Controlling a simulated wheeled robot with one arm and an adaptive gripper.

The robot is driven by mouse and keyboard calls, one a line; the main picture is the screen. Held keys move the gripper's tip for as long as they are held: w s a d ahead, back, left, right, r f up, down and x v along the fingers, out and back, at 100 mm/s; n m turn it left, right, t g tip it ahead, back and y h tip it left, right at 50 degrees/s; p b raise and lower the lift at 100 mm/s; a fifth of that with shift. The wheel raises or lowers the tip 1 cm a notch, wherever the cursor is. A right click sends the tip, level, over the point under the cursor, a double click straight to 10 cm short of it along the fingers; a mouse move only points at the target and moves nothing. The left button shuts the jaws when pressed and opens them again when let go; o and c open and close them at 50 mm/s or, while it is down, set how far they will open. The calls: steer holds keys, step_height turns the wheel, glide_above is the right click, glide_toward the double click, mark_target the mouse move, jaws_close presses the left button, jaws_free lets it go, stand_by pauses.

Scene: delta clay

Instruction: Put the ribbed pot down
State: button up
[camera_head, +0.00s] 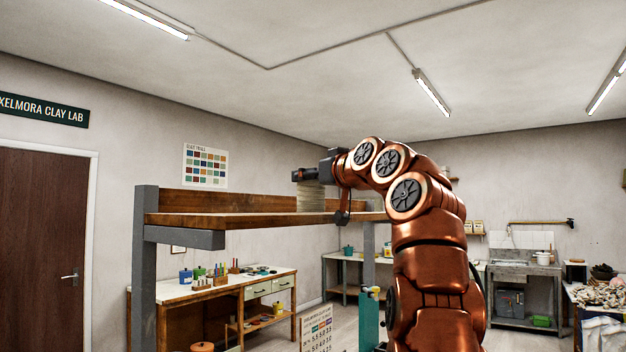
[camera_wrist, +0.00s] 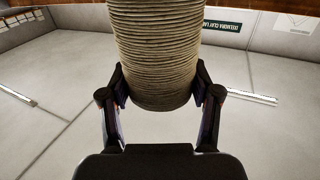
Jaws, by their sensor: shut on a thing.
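The ribbed pot (camera_head: 311,196) is a pale, round, ridged column at the raised wooden shelf (camera_head: 240,221), partly hidden by my gripper (camera_head: 305,176). In the wrist view, which is upside down, the ribbed pot (camera_wrist: 155,45) fills the upper middle. The fingers of my gripper (camera_wrist: 160,88) are shut on it from both sides, near its upper end. The pot looks upright. Its base is close to the shelf board, but I cannot tell whether it touches.
A grey post (camera_head: 146,255) holds the shelf's left end, and a wooden back board (camera_head: 225,202) runs behind. The shelf left of the pot is clear. A workbench (camera_head: 215,290) with jars and tools stands lower behind. A brown door (camera_head: 40,250) is at the left.

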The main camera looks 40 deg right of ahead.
steer(key=shift+f, duration=0.2)
steer(key=o, duration=1.2)
steer(key=shift+r, duration=0.1)
steer(key=shift+r, duration=0.1)
steer(key=shift+r, duration=0.15)
steer(key=s+b, duration=0.1)
steer(key=s, duration=0.3)
steer(key=s+b, duration=0.1)
steer(key=s, duration=0.3)
steer(key=s+b, duration=0.1)
steer(key=s, duration=0.3)
steer(key=shift+a, duration=0.3)
